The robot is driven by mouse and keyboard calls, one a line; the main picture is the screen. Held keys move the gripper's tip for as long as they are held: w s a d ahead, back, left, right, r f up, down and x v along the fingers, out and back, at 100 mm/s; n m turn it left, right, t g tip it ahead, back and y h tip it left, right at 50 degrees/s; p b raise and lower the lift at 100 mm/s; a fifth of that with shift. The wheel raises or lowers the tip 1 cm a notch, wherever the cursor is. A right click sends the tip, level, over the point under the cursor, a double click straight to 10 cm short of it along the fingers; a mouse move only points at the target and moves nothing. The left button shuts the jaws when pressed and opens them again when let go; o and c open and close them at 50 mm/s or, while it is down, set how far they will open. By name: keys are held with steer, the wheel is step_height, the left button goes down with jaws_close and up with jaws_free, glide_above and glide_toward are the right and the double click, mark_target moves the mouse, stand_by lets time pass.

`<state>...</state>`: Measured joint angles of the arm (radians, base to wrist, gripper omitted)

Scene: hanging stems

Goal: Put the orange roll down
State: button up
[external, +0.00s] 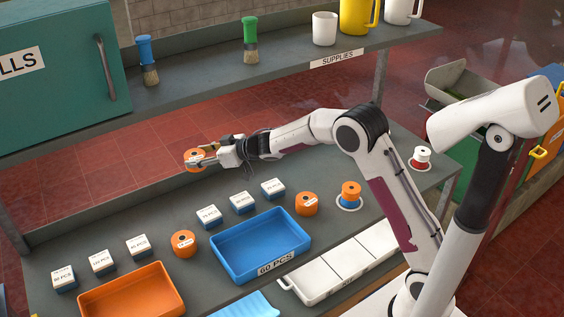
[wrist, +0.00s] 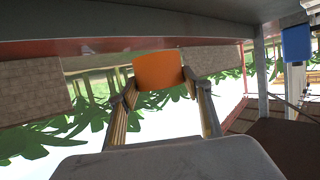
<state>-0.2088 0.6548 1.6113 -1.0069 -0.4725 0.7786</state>
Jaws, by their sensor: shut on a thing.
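An orange roll (external: 192,160) is held up near the far edge of the workbench in the external view. It also shows in the wrist view (wrist: 158,70), between the two fingers. My gripper (external: 205,157) is shut on this roll, with the arm reaching left across the bench. Two more orange rolls stand on the bench, one (external: 184,244) left of the blue tray and one (external: 307,204) right of it. The held roll's exact height above the bench cannot be told.
A blue tray (external: 293,257), an orange tray (external: 96,302) and a white compartment tray (external: 322,281) stand along the front. Several small boxes (external: 138,247) line the bench. A shelf (external: 190,88) with brushes and mugs runs above the back. A red-and-white spool (external: 422,155) stands far right.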

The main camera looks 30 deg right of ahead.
steer(key=shift+n+g+y, duration=0.6)
steer(key=shift+n+y, duration=0.2)
steer(key=s+d, duration=0.1)
steer(key=s, duration=0.1)
steer(key=s+d+f, duration=0.1)
steer(key=s+d, duration=0.1)
steer(key=shift+s+d, duration=0.15)
steer(key=shift+s, duration=0.2)
steer(key=shift+f, duration=0.1)
steer(key=shift+f, duration=3.05)
steer(key=shift+f, duration=1.85)
steer(key=shift+f, duration=0.15)
